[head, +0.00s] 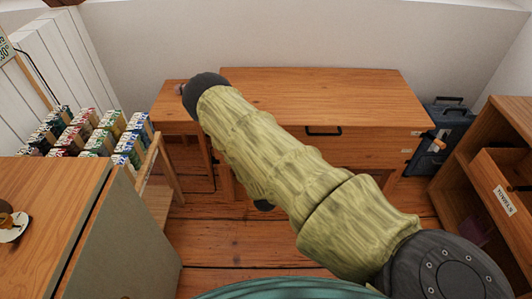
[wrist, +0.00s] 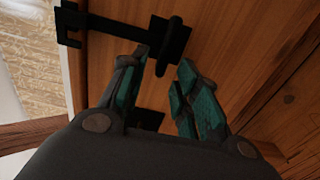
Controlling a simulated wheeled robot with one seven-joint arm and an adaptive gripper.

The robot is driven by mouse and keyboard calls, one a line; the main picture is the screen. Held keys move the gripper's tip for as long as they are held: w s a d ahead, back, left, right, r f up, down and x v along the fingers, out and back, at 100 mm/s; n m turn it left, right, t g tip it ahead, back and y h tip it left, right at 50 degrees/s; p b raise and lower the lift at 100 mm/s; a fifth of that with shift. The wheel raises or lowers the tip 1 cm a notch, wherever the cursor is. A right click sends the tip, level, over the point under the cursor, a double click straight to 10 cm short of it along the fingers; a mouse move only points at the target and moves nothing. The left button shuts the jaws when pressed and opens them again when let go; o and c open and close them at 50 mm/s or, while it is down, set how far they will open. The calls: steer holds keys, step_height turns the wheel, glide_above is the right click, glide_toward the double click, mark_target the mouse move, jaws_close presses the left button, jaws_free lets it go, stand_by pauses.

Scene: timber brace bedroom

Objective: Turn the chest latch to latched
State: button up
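The black chest latch (wrist: 172,45) shows in the wrist view, mounted on a brown wooden panel (wrist: 235,40). It has a bar with an upright rounded handle, and a black bracket (wrist: 70,22) is at its left end. My gripper (wrist: 163,60) has its two teal fingers apart, with the lower end of the latch handle between or just beyond their tips. I cannot tell whether either finger touches it. In the head view my arm reaches to the back left and its end hides the gripper and latch.
A wooden desk (head: 320,92) with a black-handled drawer stands against the back wall. A rack of small boxes (head: 95,135) and a cabinet (head: 50,190) are on the left. A shelf unit (head: 510,115) and a dark blue case (head: 450,125) are on the right.

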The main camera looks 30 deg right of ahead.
steer(key=v, duration=1)
steer(key=shift+s+a, duration=0.15)
steer(key=shift+s, duration=0.1)
steer(key=shift+f, duration=0.1)
